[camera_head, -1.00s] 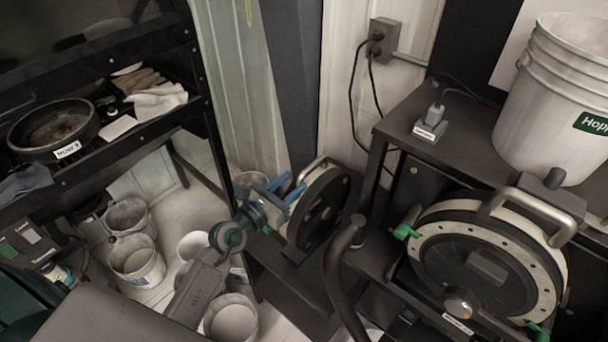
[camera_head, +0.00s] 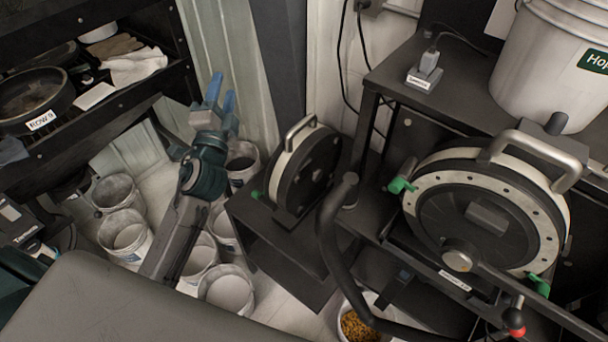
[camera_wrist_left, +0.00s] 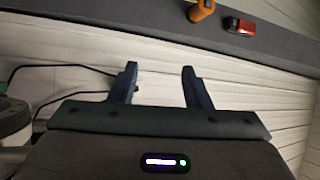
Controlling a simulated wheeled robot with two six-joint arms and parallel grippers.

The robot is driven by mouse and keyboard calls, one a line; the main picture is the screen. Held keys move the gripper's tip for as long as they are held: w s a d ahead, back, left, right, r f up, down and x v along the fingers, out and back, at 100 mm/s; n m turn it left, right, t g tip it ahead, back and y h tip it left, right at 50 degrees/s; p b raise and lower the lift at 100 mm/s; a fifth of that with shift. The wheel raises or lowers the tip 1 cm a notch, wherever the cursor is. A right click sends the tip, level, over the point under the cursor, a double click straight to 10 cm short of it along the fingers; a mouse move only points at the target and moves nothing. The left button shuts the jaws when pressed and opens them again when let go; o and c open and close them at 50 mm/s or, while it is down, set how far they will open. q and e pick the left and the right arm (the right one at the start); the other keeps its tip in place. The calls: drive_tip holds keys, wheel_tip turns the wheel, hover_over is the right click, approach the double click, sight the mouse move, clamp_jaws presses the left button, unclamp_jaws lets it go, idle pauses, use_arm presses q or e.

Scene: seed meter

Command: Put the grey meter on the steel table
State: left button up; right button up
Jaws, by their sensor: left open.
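A round meter (camera_head: 305,172) with a black face, pale rim and metal top handle stands upright on a low dark stand (camera_head: 262,237), in the middle of the head view. A larger round meter (camera_head: 485,225) with a cream perforated ring and a top handle is mounted at right; I cannot tell from colour which is the grey one. My left gripper (camera_head: 222,92) is open and empty, pointing up, above and left of the smaller meter and apart from it. In the left wrist view the gripper (camera_wrist_left: 159,72) has nothing between its blue fingers. I cannot make out the steel table for sure.
A black shelf (camera_head: 125,105) with a round pan and cloths stands at left. Several white buckets (camera_head: 126,235) are on the floor. A dark bent bar (camera_head: 335,260) rises in front of the stand. A large white bucket (camera_head: 545,70) stands at upper right.

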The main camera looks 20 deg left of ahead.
use_arm(q)
wheel_tip(320, 180, down, 2)
drive_tip(key=w+n+g+b, duration=0.1)
drive_tip(key=n+g, duration=0.1)
drive_tip(key=n, duration=0.3)
drive_tip(key=n+g+h+b, duration=0.2)
drive_tip(key=n+g+h, duration=0.3)
drive_tip(key=h, duration=0.4)
approach(298, 125)
drive_tip(key=w+r+m+g, duration=0.1)
drive_tip(key=x, duration=0.5)
drive_tip(key=shift+w+d+r+p, duration=0.1)
drive_tip(key=shift+w+d+p, duration=0.1)
drive_tip(key=shift+p, duration=0.2)
drive_tip(key=x, duration=0.2)
drive_tip(key=p+x, duration=0.1)
drive_tip(key=x, duration=0.1)
drive_tip(key=shift+a+f+p, duration=0.1)
drive_tip(key=shift+f+p, duration=0.2)
drive_tip(key=shift+w+f, duration=0.25)
drive_tip(key=shift+w, duration=0.1)
drive_tip(key=shift+s, duration=0.1)
clamp_jaws()
